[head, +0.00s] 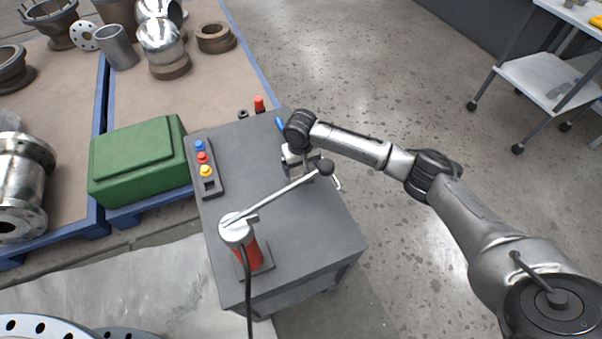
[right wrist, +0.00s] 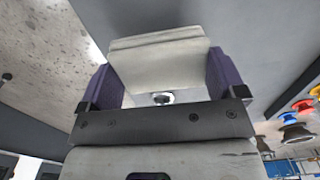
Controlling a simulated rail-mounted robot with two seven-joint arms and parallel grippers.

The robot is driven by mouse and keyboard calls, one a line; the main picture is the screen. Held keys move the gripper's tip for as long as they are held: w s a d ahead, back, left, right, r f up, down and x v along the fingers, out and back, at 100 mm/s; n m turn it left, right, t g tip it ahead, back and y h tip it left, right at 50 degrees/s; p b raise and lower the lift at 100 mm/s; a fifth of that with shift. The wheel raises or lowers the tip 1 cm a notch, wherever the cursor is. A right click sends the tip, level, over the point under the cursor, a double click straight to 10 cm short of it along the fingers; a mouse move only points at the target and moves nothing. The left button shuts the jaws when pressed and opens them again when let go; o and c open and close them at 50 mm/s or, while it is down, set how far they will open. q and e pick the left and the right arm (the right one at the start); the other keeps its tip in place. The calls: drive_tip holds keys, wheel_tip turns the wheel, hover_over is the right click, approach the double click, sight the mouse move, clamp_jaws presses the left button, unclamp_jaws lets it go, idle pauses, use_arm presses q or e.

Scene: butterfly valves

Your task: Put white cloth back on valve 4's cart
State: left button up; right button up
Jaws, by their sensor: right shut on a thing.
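My right gripper (head: 303,166) is over the right side of a grey cart (head: 297,237), pointing down, and is partly hidden by my own wrist. In the right wrist view, the purple fingers of this gripper (right wrist: 163,78) are shut on a white, folded-looking piece, which I take to be the white cloth (right wrist: 158,60). It spans the space between the fingers. In the head view the cloth is mostly hidden, and I cannot tell whether it touches the cart top. No valve number is readable. My left gripper is not in view.
A red hand pump (head: 251,247) with a long lever stands on the cart, its lever reaching close to my right gripper. A button box (head: 206,168) is on the cart's left. A green box (head: 138,160) and pallets of valve parts lie left. Open floor is right.

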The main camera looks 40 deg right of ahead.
sight(301, 167)
wheel_tip(301, 167, down, 4)
drive_tip(key=shift+r+b, duration=0.1)
drive_tip(key=shift+b, duration=0.8)
drive_tip(key=shift+r, duration=0.1)
drive_tip(key=o, duration=0.6)
drive_tip(key=shift+c, duration=0.2)
wheel_tip(301, 167, up, 10)
drive_tip(key=p, duration=0.4)
drive_tip(key=shift+r, duration=0.2)
drive_tip(key=shift+r+p, duration=0.45)
drive_tip(key=shift+r, duration=0.35)
